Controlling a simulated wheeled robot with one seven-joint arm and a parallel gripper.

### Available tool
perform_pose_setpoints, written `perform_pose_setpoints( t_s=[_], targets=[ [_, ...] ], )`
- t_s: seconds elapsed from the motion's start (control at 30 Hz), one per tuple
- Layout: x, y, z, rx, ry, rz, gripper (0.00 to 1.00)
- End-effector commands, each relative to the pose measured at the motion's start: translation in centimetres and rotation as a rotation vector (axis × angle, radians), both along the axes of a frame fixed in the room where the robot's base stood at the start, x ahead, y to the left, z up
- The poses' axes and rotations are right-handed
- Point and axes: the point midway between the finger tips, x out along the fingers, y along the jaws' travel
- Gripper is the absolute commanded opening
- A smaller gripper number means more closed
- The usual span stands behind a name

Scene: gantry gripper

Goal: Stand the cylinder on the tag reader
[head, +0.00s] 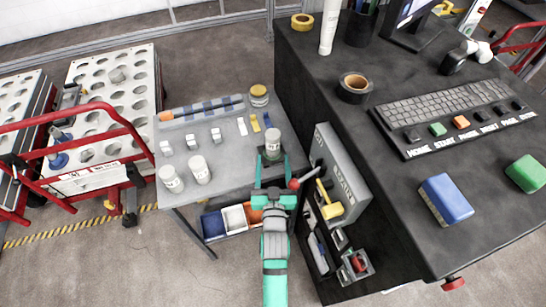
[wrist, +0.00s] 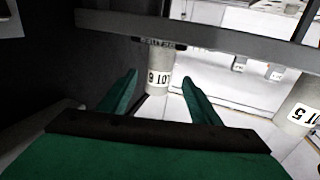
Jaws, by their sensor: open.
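A pale cylinder with a label (head: 273,143) stands upright at the right side of the grey table, over a small dark pad that looks like the tag reader. In the wrist view the cylinder (wrist: 158,62) reads LOT 8, and the dark lettered plate (wrist: 150,42) meets its far end. My green gripper (head: 272,162) is at the cylinder's near side. In the wrist view the gripper (wrist: 160,80) is open, one finger on each side of the cylinder, with gaps between. Whether the cylinder rests fully on the pad is hard to tell.
Two other labelled cylinders (head: 200,170) (head: 171,179) stand at the table's front left; one reading LOT 5 (wrist: 298,118) shows in the wrist view. Small white blocks and a yellow-lidded jar (head: 259,95) are farther back. A grey panel (head: 342,175) and dark desk (head: 420,190) rise close on the right.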

Motion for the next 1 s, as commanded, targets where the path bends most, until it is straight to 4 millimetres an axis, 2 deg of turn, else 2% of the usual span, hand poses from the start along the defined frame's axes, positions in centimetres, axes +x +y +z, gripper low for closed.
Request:
perform_pose_setpoints(
  t_s=[0.13, 0.23, 0.43, 0.6, 0.77, 1.0],
  targets=[
    [-1.6, 0.0, -0.8, -0.001, 0.01, -0.001, 0.57],
    [-4.2, -0.1, -2.0, -0.003, 0.029, -0.003, 0.57],
    [-11.9, -0.2, -4.5, -0.009, 0.075, -0.008, 0.57],
    [-18.4, -0.1, -5.3, -0.012, 0.114, -0.01, 0.57],
    [-24.2, 0.0, -5.2, -0.012, 0.15, -0.012, 0.57],
    [-31.8, 0.2, -3.5, -0.01, 0.201, -0.015, 0.57]
  ],
)
